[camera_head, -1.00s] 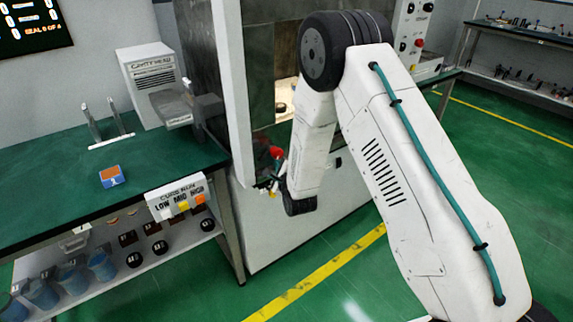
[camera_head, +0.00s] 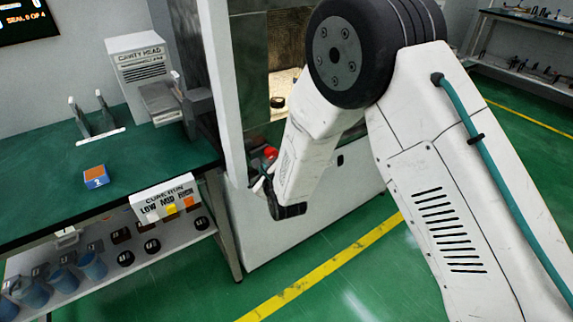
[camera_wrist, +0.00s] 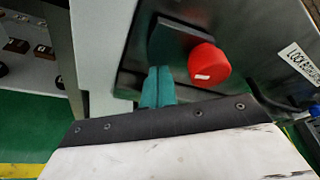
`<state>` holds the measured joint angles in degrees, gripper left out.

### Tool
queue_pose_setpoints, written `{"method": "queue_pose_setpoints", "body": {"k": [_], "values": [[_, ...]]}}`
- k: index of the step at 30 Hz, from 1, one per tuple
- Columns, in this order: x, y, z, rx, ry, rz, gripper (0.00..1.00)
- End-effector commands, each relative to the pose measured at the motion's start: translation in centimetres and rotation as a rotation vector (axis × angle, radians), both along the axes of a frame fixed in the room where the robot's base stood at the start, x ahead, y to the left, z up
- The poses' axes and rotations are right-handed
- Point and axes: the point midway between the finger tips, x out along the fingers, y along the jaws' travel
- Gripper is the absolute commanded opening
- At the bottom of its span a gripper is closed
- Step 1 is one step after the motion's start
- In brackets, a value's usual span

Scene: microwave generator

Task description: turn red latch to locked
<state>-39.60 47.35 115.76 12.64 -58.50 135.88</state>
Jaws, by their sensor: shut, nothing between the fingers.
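The red latch knob (camera_wrist: 208,64) sits on a dark mount on the cabinet front in the wrist view. It also shows in the head view (camera_head: 270,153), partly hidden by my arm. My gripper (camera_wrist: 157,85) has its teal fingers shut together with nothing between them. The fingertips are beside the knob, to its left in the wrist view, near the dark mount; I cannot tell whether they touch it. In the head view the gripper (camera_head: 262,176) is small at the cabinet's front left edge. A label beginning "LOCK" (camera_wrist: 300,62) is right of the knob, partly cut off.
A shelf below holds blue cups and dark pucks. The green floor in front of the cabinet is clear.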

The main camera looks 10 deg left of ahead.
Motion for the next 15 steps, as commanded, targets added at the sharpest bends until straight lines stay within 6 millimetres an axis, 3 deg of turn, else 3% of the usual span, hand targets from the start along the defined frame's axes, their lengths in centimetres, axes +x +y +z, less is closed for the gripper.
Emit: {"method": "queue_pose_setpoints", "body": {"k": [15], "values": [[-0.9, 1.2, 2.0, -0.001, -0.001, 0.003, 0.0]]}}
